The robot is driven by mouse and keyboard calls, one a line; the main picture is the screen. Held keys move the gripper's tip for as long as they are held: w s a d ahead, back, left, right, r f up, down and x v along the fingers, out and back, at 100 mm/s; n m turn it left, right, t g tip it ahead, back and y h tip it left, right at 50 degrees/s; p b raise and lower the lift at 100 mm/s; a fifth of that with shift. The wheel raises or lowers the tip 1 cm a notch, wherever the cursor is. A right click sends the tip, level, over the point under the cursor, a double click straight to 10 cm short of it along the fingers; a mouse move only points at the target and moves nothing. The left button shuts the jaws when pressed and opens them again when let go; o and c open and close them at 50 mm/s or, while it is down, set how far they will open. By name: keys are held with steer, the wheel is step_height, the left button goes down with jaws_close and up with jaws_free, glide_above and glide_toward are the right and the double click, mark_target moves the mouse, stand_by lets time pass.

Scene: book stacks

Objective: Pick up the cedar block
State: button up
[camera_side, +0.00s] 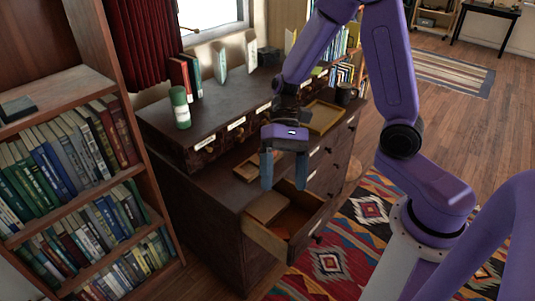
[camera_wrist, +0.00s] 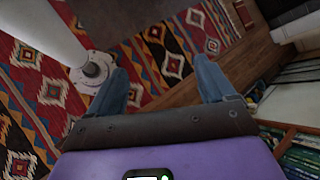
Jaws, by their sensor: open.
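A light tan-brown wooden block (camera_side: 267,207), which may be the cedar block, appears in or over the open drawer (camera_side: 272,247) at the front of the dark cabinet. A more orange-brown piece (camera_side: 276,232) shows lower inside the drawer; I cannot tell which of the two is cedar. My gripper (camera_side: 284,187) hangs above the drawer, fingers pointing down, open with nothing between them. The wrist view shows both blue-grey fingers apart and the gripper (camera_wrist: 162,72) empty. No block can be made out in that view.
On the dark cabinet (camera_side: 213,118) stand a green canister (camera_side: 180,107), upright books and a dark mug (camera_side: 343,95). A wooden tray (camera_side: 322,117) lies near its front. A tall bookcase (camera_side: 75,165) is at left. A patterned rug (camera_side: 335,262) covers the floor.

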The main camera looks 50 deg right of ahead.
steer(key=w+d+f+m+t+y, duration=0.2)
steer(key=w+d+f+m+t, duration=0.3)
steer(key=w+m, duration=0.4)
steer(key=w+d+f+m+t+y, duration=0.25)
steer(key=w+d+m+t, duration=0.25)
steer(key=w+m+t, duration=0.35)
steer(key=s+d+f+m+t+h, duration=0.3)
steer(key=d+f+m+h, duration=0.3)
steer(key=d+m, duration=0.25)
steer(key=s+d+f+m+t+h, duration=0.3)
steer(key=d+f+m+h, duration=0.3)
steer(key=d, duration=0.4)
glide_toward(274, 152)
steer(key=shift+m, duration=0.3)
steer(key=x, duration=0.5)
steer(key=shift+w+a+r, duration=0.15)
steer(key=shift+a, duration=0.15)
steer(key=shift+x, duration=2.55)
steer(key=shift+d, duration=0.15)
steer(key=c, duration=1.1)
